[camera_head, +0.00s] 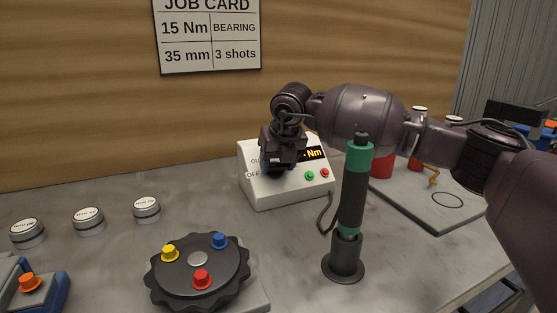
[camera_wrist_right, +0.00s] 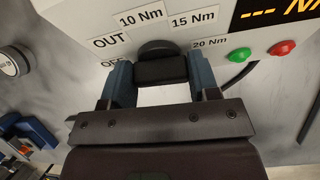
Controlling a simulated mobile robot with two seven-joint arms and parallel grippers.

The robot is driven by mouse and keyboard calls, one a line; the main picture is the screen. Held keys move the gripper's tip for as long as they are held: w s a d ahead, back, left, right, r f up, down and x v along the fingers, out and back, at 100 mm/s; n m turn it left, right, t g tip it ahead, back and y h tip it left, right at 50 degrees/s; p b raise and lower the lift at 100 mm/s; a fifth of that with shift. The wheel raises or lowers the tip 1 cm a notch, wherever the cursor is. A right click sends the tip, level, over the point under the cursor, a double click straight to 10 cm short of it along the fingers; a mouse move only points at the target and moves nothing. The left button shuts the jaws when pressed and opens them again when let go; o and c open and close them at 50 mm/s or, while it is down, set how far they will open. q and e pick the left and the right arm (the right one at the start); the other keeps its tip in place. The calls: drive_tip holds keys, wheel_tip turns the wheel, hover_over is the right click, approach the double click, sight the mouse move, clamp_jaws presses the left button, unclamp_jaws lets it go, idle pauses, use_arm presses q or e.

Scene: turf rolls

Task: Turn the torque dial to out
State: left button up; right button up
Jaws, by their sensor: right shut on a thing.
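The torque dial (camera_wrist_right: 157,50) is a black knob on the sloping face of a white control box (camera_head: 262,190). Labels OFF, OUT, 10 Nm, 15 Nm and 20 Nm stand around it. My right gripper (camera_wrist_right: 162,70) is shut on the dial, one finger on each side of its black grip. In the head view my right gripper (camera_head: 283,160) covers the dial. I cannot tell which label the dial points to. The display (camera_wrist_right: 282,12) shows dashes before Nm. My left gripper is not in view.
A green and black driver (camera_head: 354,190) stands upright in a dark holder in front of the box, close to my right arm. A black turntable (camera_head: 198,285) with coloured pegs is at front. Several round silver buttons (camera_head: 88,220) are left. A job card (camera_head: 208,38) hangs behind.

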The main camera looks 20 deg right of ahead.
drive_tip(key=shift+s+r+m+p, duration=0.1)
drive_tip(key=shift+r+m+p, duration=0.2)
drive_tip(key=shift+r+p, duration=0.15)
drive_tip(key=shift+m+p, duration=0.3)
drive_tip(key=shift+d+m+y+p, duration=0.1)
drive_tip(key=shift+m+y+p, duration=0.5)
drive_tip(key=shift+m+p, duration=0.6)
drive_tip(key=shift+d+f+m+y+p, duration=0.1)
drive_tip(key=shift+m+y+p, duration=0.2)
drive_tip(key=shift+m+p, duration=0.7)
drive_tip(key=shift+f+m+t+y+p, duration=0.3)
drive_tip(key=shift+m+p, duration=0.1)
drive_tip(key=shift+p, duration=0.25)
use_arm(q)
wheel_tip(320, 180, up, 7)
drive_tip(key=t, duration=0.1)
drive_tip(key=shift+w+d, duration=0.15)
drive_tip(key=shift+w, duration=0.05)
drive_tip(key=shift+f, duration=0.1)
use_arm(e)
drive_tip(key=shift+f+m, duration=0.15)
drive_tip(key=shift+m, duration=0.15)
drive_tip(key=o, duration=0.8)
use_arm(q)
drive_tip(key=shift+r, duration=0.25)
use_arm(e)
drive_tip(key=shift+o, duration=0.6)
